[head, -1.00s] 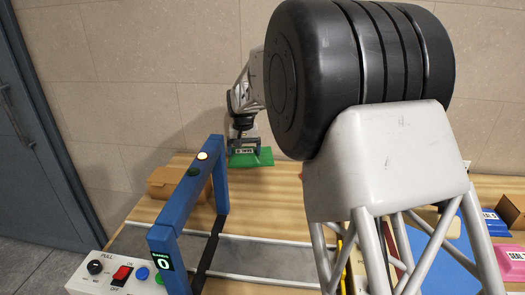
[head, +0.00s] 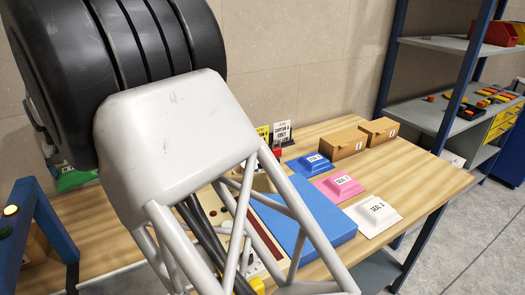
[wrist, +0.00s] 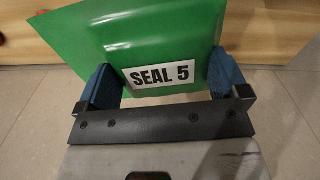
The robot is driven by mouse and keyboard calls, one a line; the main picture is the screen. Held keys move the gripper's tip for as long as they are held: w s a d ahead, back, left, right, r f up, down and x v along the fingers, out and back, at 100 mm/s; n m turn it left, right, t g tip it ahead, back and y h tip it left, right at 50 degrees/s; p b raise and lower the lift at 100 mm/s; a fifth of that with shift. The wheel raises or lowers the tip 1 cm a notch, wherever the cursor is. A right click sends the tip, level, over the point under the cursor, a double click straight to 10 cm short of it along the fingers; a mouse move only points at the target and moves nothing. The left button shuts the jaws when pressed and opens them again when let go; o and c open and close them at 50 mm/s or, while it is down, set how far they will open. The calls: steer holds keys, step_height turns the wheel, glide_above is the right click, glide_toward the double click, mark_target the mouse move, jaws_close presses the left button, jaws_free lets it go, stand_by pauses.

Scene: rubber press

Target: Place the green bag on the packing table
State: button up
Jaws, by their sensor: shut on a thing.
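The green bag (wrist: 145,40) fills the upper middle of the wrist view, with a white "SEAL 5" label. My gripper (wrist: 158,78) is shut on it, one blue finger at each side of its raised part. Floor shows below the bag and a wooden surface beyond it. In the head view only a piece of the green bag (head: 74,180) shows at the left; my arm hides the rest and the gripper. The wooden packing table (head: 420,180) stands at the right with a blue bag (head: 308,164), a pink bag (head: 338,187) and a white bag (head: 373,214) on it.
Two brown boxes (head: 343,146) stand at the table's back. A large flat blue thing (head: 310,215) lies left of the bags. Small signs (head: 282,132) stand behind. A blue frame (head: 40,220) stands at the left. Bare wood is free along the right end.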

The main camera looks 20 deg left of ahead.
steer(key=w+d+m, duration=0.5)
steer(key=w+d, duration=1.5)
steer(key=w, duration=0.2)
steer(key=w+d+m, duration=0.3)
steer(key=w+d, duration=0.4)
steer(key=d, duration=0.6)
steer(key=w+d+m, duration=0.2)
steer(key=w+d, duration=0.5)
steer(key=d, duration=0.6)
steer(key=w+d+m, duration=0.2)
steer(key=w+d, duration=0.1)
steer(key=d, duration=0.9)
steer(key=w+d+m, duration=0.2)
steer(key=d+m, duration=0.1)
steer(key=d, duration=1)
steer(key=s+d+m, duration=0.2)
steer(key=d+m, duration=0.1)
steer(key=d, duration=1.1)
steer(key=s+d+m, duration=0.2)
steer(key=d, duration=1.2)
step_height(320, 180, down, 9)
steer(key=shift+f, duration=0.5)
steer(key=shift+w, duration=0.1)
steer(key=w, duration=0.5)
steer(key=w+d+f, duration=0.1)
steer(key=w, duration=0.9)
steer(key=shift+w+d+f, duration=0.25)
steer(key=shift+w, duration=0.1)
